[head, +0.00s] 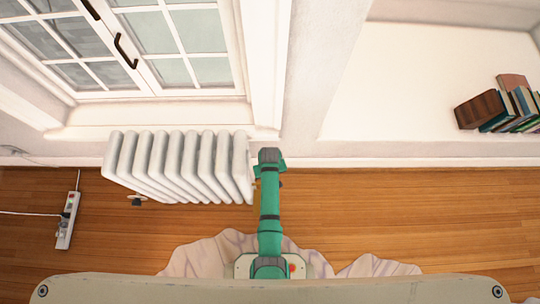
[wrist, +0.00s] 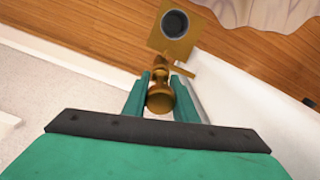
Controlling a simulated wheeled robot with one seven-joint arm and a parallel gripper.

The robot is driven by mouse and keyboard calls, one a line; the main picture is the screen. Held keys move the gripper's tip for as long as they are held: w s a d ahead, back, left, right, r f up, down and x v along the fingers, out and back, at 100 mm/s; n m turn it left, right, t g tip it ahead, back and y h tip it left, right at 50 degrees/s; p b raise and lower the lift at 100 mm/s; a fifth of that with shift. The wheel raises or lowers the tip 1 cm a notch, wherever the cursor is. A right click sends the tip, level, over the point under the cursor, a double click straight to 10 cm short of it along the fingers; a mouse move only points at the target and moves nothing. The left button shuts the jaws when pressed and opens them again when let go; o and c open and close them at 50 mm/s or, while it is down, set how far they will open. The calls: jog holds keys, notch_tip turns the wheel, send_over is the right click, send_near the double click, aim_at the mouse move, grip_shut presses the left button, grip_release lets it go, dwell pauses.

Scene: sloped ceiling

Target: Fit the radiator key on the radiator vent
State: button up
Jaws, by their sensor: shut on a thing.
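My gripper (wrist: 160,84) is shut on a brass-coloured turned piece, which I take for the radiator key (wrist: 160,99); its rounded end sits between the two green fingers. Beyond it is a brown square plate with a dark round centre (wrist: 175,24); I cannot tell whether it joins the key. In the head view my gripper (head: 270,158) is just right of the right end of the white ribbed radiator (head: 180,165). The key is hidden there. I cannot make out the radiator vent for certain, nor whether the key touches it.
A white power strip (head: 68,222) with a cable lies on the wooden floor at left. A small dark fitting (head: 137,201) is below the radiator's left side. Books (head: 513,108) stand at far right. A pale rug (head: 200,257) lies near my base.

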jog(key=shift+f, duration=0.65)
jog(key=shift+f, duration=0.15)
jog(key=o, duration=1.2)
